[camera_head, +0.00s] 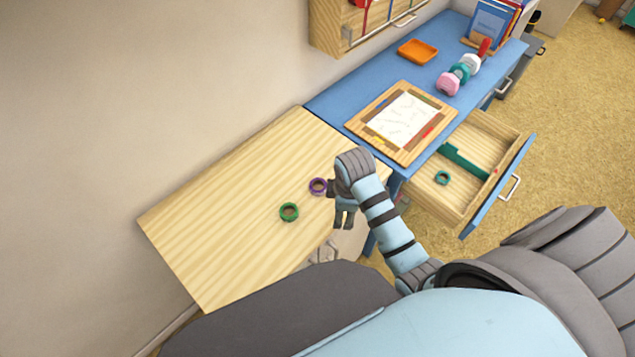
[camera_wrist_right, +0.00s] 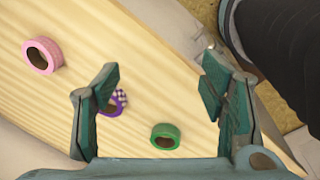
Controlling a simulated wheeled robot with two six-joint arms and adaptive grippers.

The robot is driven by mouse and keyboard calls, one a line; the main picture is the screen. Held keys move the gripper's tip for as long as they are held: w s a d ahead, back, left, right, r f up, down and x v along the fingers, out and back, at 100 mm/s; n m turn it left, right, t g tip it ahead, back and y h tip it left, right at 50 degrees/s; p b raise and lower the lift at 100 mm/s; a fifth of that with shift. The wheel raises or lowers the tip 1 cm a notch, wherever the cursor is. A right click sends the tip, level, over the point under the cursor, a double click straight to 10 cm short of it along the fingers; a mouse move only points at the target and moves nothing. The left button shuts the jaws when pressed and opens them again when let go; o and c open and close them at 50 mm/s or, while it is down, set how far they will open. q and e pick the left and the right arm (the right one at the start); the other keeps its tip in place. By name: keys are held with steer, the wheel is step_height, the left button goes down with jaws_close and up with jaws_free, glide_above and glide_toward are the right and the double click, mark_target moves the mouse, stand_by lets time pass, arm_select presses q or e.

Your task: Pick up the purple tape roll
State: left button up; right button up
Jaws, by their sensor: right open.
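The purple tape roll (camera_head: 313,190) lies on the light wooden table (camera_head: 235,195), near its right end, just left of my right wrist in the head view. In the right wrist view, the purple tape roll (camera_wrist_right: 116,109) is partly hidden by the left finger, with a small checkered patch beside it. My right gripper (camera_head: 344,222) is open and empty above the table; its spread fingers (camera_wrist_right: 160,95) also show in the wrist view. The roll appears close to the left finger, not centred between the fingers; contact cannot be told. My left gripper is not in view.
A green tape roll (camera_head: 283,214) lies near the purple one. A pink roll (camera_wrist_right: 57,50) shows in the wrist view. A blue desk (camera_head: 335,95) with a framed drawing board (camera_head: 360,118) and open drawer (camera_head: 425,205) stands right. The table's left part is clear.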

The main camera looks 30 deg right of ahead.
steer(key=w+r+n, duration=0.4)
steer(key=w+n, duration=0.1)
steer(key=w, duration=0.1)
step_height(320, 180, up, 6)
steer(key=n+g, duration=0.2)
steer(key=n, duration=0.3)
glide_above(318, 189)
steer(key=shift+y, duration=0.4)
step_height(318, 189, down, 13)
steer(key=b, duration=0.2)
steer(key=shift+f+b, duration=0.1)
steer(key=shift+b, duration=0.2)
steer(key=shift+c, duration=0.6)
steer(key=c, duration=0.8)
